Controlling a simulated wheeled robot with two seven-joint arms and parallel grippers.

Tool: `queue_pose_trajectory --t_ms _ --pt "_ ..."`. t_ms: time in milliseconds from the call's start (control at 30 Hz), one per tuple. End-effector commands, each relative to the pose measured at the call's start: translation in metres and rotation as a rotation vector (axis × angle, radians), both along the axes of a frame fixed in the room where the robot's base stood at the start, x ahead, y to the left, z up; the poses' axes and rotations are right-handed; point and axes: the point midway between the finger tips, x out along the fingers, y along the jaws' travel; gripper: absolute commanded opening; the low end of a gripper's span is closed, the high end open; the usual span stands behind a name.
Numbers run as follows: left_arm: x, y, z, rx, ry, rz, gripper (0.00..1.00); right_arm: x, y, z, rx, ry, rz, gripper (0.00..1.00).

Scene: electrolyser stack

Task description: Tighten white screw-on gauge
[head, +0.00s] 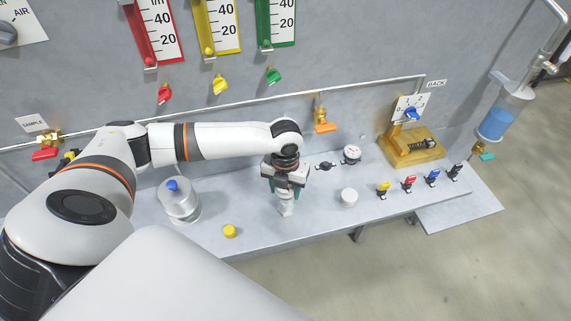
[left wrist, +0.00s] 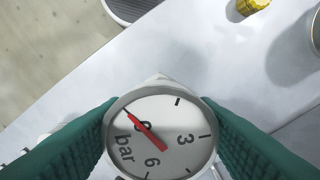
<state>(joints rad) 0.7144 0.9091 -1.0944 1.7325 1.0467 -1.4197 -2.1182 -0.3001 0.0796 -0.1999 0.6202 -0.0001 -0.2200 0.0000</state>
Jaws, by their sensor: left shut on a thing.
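The white gauge (left wrist: 160,135) shows in the left wrist view with a round dial marked in bar and a red needle pointing to the upper left, near the 0. My left gripper (head: 286,190) is shut on it, with a green finger on each side of the dial. In the head view the gripper points down over the bench, and a white body (head: 286,209) shows below its fingers. The gauge's dial is hidden there by the gripper, and its thread cannot be seen. My right gripper is not in view.
The grey bench (head: 320,215) also bears a metal canister (head: 180,203) with a blue knob, a yellow cap (head: 230,231), a white cap (head: 349,197), another round gauge (head: 352,153) and several coloured plugs (head: 409,183).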

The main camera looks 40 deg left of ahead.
Motion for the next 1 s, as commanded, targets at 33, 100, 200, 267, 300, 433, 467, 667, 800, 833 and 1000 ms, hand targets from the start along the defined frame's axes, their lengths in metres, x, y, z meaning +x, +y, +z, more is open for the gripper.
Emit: queue_pose_trajectory --t_ms 33,100,200,267,300,433,467,667,800,833,1000 --pt "0.001 0.001 0.002 0.001 -0.003 -0.015 0.28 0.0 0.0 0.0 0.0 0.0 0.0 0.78" --pt "0.001 0.001 0.002 0.001 -0.004 -0.077 0.28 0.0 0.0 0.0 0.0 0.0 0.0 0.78" --pt "0.002 0.002 0.002 0.001 -0.005 -0.218 0.28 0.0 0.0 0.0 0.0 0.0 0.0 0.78" --pt "0.002 0.002 0.002 0.001 -0.005 -0.302 0.28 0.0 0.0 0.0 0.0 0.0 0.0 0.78" --pt "0.002 0.002 0.003 0.001 -0.006 -0.35 0.28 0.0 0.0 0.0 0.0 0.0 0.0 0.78" --pt "0.002 0.002 0.002 0.0 -0.006 -0.417 0.61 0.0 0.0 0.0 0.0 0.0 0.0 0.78" --pt "0.002 0.002 0.002 0.0 -0.005 -0.416 0.66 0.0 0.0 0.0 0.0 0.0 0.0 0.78" --pt "0.001 0.002 0.001 0.0 -0.003 -0.415 0.78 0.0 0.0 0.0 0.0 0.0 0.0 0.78" --pt "0.001 0.002 0.001 0.0 -0.002 -0.414 0.78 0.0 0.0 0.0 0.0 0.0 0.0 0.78" --pt "0.001 0.002 0.001 0.0 -0.002 -0.414 0.78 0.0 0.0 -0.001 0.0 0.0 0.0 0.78" --pt "0.002 0.002 0.016 0.0 -0.006 -0.414 0.78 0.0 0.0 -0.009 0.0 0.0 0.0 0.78"
